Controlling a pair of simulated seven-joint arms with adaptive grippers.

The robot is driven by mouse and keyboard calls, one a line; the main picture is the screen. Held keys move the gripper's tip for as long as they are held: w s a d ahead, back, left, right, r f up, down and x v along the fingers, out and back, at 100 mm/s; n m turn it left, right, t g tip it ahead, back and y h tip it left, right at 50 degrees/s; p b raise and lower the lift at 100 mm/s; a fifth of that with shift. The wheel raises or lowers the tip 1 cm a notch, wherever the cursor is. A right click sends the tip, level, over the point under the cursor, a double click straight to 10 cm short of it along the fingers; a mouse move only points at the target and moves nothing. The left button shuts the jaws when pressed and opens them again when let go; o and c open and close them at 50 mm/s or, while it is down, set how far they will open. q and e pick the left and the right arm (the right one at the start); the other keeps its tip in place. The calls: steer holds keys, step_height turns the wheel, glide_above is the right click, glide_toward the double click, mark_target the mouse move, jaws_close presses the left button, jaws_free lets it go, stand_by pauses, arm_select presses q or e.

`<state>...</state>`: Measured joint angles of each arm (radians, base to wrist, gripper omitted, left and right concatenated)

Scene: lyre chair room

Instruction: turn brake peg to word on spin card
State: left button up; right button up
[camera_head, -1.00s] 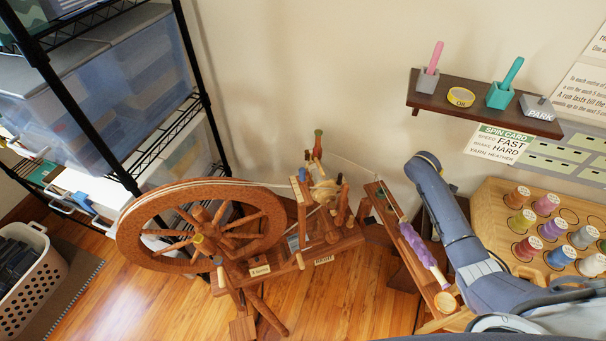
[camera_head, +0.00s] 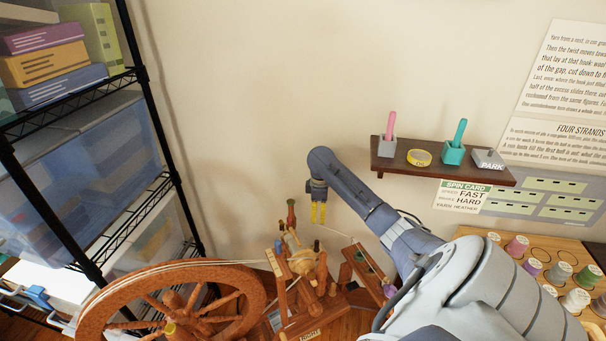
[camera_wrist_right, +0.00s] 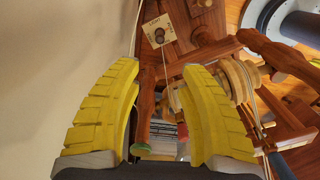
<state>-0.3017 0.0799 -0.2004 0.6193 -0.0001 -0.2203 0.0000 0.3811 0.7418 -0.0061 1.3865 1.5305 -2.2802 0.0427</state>
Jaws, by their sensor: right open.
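The spin card (camera_head: 463,196) hangs on the wall below the shelf; FAST, HARD and HEATHER are legible. The spinning wheel (camera_head: 247,295) stands at the lower middle. I cannot tell which part is the brake peg. My left gripper is out of view.
A dark shelf (camera_head: 440,169) with cups and a yellow tape roll (camera_head: 419,158) is right of my right arm. A spool rack (camera_head: 502,231) stands at lower right. A black wire rack (camera_head: 152,105) with bins is at left. The wall between is clear.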

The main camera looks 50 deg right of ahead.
mark_target(317, 241)
step_height(317, 241, down, 17)
stand_by(0.7)
steer(key=shift+o, duration=0.3)
jaws_close()
